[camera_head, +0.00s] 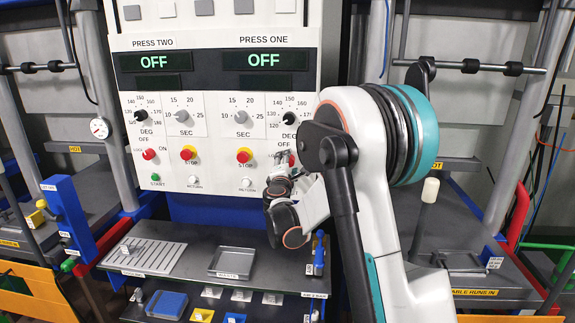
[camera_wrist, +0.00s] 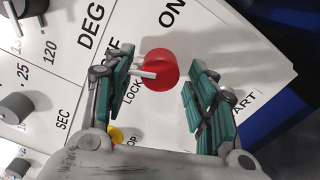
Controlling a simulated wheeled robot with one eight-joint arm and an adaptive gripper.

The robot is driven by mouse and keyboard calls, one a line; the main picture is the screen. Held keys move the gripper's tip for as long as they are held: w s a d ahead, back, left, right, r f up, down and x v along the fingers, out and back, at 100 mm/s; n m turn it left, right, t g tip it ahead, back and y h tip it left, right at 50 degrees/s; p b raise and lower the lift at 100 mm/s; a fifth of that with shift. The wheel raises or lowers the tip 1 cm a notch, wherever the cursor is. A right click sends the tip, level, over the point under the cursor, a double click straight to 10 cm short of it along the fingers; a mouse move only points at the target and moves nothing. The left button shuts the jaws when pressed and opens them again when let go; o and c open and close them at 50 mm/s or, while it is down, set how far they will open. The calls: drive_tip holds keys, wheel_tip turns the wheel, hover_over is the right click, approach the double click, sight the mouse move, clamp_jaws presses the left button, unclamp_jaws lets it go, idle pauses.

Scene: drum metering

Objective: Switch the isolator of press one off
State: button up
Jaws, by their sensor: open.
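In the wrist view the isolator of press one (camera_wrist: 163,72) is a round red knob on the white panel. A short white bar reaches left from it, between the partly covered OFF lettering and LOCK. ON is printed above it in the picture. My gripper (camera_wrist: 157,68) is open, with one teal-padded finger on each side of the knob and visible gaps to both. In the head view my gripper (camera_head: 285,166) is at the right part of the panel and hides most of this isolator. The PRESS ONE display (camera_head: 263,60) reads OFF.
The isolator of press two (camera_head: 149,154) is a similar red knob at the panel's left. Red-and-yellow stop buttons (camera_head: 244,156) and grey dials sit close by. Below the panel is a dark shelf (camera_head: 190,262) with a grey tray (camera_head: 232,262) and several small parts.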

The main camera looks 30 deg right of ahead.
drive_tip(key=v, duration=1.1)
drive_tip(key=shift+s, duration=0.15)
drive_tip(key=shift+a, duration=0.1)
drive_tip(key=s+a+r+m+g+y, duration=0.1)
drive_tip(key=s+a+m+g, duration=0.1)
drive_tip(key=s+m, duration=0.45)
drive_tip(key=s+a+m+g+y, duration=0.1)
drive_tip(key=s+m+g+y, duration=0.15)
drive_tip(key=s, duration=0.65)
drive_tip(key=s+a+f+m+g+y, duration=0.1)
drive_tip(key=s+a+f+m+y, duration=0.1)
drive_tip(key=s+a, duration=0.4)
drive_tip(key=s+a+f+m+g+y, duration=0.2)
drive_tip(key=s+a, duration=0.5)
drive_tip(key=s, duration=0.6)
drive_tip(key=shift+a+f+m+y, duration=0.35)
drive_tip(key=shift+f+m+y, duration=0.55)
drive_tip(key=shift+y, duration=0.35)
drive_tip(key=shift+s, duration=0.1)
